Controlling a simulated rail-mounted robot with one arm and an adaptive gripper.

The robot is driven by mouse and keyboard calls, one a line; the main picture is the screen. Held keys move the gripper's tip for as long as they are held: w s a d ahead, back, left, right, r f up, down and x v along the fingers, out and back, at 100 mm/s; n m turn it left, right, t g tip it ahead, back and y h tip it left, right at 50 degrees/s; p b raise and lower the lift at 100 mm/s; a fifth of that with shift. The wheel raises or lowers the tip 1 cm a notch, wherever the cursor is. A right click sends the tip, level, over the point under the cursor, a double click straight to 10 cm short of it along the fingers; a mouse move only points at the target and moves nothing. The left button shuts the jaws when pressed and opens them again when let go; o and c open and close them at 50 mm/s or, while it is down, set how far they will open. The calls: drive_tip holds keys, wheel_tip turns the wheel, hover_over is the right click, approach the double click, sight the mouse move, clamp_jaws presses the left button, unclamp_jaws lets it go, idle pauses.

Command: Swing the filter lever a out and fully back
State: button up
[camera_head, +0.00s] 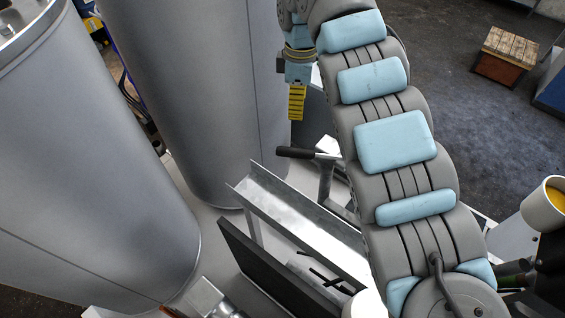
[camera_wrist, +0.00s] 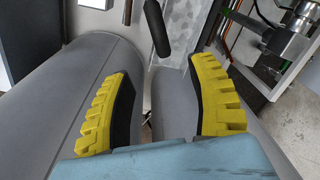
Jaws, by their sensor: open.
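A lever with a black handle (camera_head: 297,152) and a grey metal arm (camera_head: 327,170) stands near the middle of the head view, beside a metal chute. I see no label marking it as lever a. The black handle also shows in the wrist view (camera_wrist: 157,28), near the top and ahead of the space between my fingers. My gripper (camera_wrist: 163,72) has yellow ridged fingers with dark pads, spread apart and empty. In the head view, my gripper (camera_head: 297,103) hangs above the handle, apart from it; only one yellow finger shows clearly there.
Two large grey drums, one at left (camera_head: 95,170) and one behind (camera_head: 200,90), stand close to the lever. The sloping metal chute (camera_head: 300,220) and a dark panel (camera_head: 262,262) lie in front. A white cup with yellow contents (camera_head: 545,207) is at right.

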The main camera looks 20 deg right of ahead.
sight(295, 149)
drive_tip(key=f+p, duration=0.1)
drive_tip(key=f, duration=0.4)
drive_tip(key=f+p, duration=0.1)
drive_tip(key=f, duration=0.5)
drive_tip(key=s+f+p, duration=0.1)
drive_tip(key=f+p, duration=0.1)
drive_tip(key=f, duration=0.4)
drive_tip(key=shift+a+f, duration=0.1)
drive_tip(key=shift+w, duration=0.1)
clamp_jaws()
